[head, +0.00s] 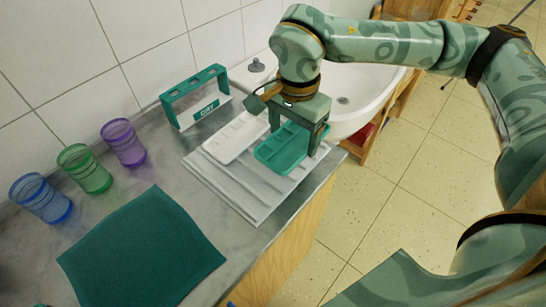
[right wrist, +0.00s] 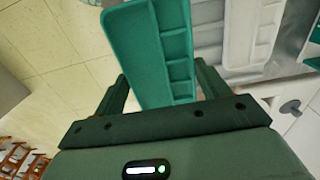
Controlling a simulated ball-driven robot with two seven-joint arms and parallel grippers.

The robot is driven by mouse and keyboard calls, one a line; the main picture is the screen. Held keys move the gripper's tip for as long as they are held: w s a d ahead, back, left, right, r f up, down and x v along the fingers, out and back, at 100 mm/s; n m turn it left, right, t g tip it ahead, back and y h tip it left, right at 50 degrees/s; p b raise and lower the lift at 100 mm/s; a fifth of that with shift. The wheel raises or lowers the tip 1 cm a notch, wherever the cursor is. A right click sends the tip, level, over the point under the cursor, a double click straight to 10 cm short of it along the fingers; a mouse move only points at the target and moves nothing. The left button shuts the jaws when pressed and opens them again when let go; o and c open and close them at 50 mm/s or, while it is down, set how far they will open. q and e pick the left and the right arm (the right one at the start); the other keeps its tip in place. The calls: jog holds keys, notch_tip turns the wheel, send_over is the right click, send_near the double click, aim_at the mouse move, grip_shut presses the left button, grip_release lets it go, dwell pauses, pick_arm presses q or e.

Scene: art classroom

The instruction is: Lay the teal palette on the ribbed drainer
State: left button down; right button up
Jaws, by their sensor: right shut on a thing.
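The teal palette (head: 280,152) is a flat tray with small wells. My right gripper (head: 298,138) is shut on its far end and holds it over the right part of the ribbed drainer (head: 238,194). I cannot tell whether the palette touches the drainer. In the right wrist view the teal palette (right wrist: 150,45) sits between the two fingers of the right gripper (right wrist: 162,82). The pale grey drainer lies on the counter, partly hidden by the palettes. My left gripper is not in view.
A white palette (head: 230,140) lies on the drainer, left of the teal one. A teal and white rack (head: 195,100) stands behind. Purple (head: 123,143), green (head: 84,168) and blue (head: 40,198) cups stand left. A teal mat (head: 142,250) lies in front; a white sink (head: 365,90) is at right.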

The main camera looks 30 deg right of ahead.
aim_at(279, 142)
jog(key=f, duration=0.1)
jog(key=w+a+f, duration=0.1)
jog(key=a+f+b, duration=0.1)
jog(key=shift+w+a+f, duration=0.1)
jog(key=shift+w+f, duration=0.05)
jog(key=shift+w, duration=0.1)
jog(key=f, duration=0.1)
jog(key=f+b, duration=0.2)
jog(key=f, duration=0.1)
jog(key=shift+w+a, duration=0.15)
jog(key=shift+a, duration=0.15)
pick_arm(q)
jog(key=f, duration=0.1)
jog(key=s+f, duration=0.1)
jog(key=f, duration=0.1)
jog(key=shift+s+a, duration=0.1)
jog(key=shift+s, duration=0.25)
pick_arm(e)
jog(key=shift+r, duration=0.1)
jog(key=shift+c, duration=0.4)
jog(key=o, duration=1.1)
